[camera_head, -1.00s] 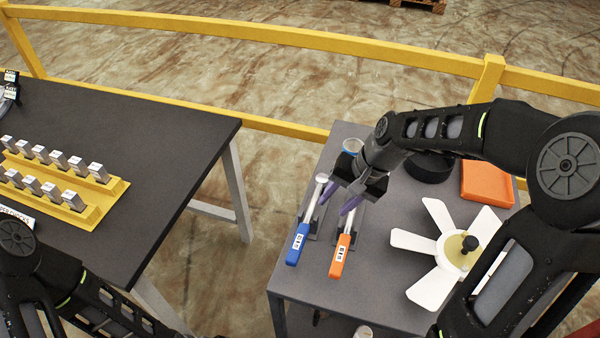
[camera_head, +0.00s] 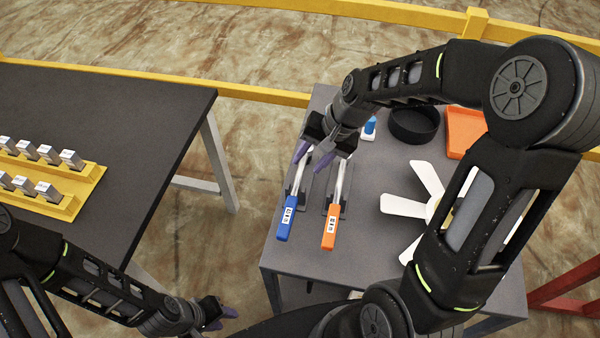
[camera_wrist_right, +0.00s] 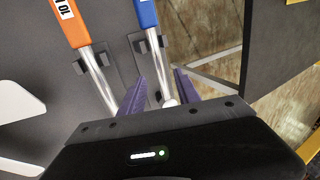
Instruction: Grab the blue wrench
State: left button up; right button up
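The blue wrench (camera_head: 287,218) lies in a holder on the grey table, its blue handle towards me and its metal shaft pointing away. In the right wrist view the blue wrench (camera_wrist_right: 146,14) runs down so that its metal end shows between my purple fingers. My right gripper (camera_head: 312,155) is open over the far end of the wrenches; in the right wrist view my right gripper (camera_wrist_right: 160,88) has a gap between its fingers. I cannot tell whether they touch the shaft. My left gripper (camera_head: 221,315) is low at the bottom, away from the wrench, its opening unclear.
An orange wrench (camera_head: 330,230) lies close beside the blue one on the right. A white fan-like part (camera_head: 404,206), a black round container (camera_head: 414,124) and an orange tray (camera_head: 463,130) are farther right. A dark table (camera_head: 100,110) with metal blocks stands left, across a floor gap.

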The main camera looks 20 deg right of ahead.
aim_at(301, 171)
jog(key=p+x, duration=0.1)
jog(key=x, duration=0.4)
jog(key=shift+f, duration=0.15)
jog(key=shift+c, duration=0.2)
dwell(0.4)
grip_shut()
dwell(1.2)
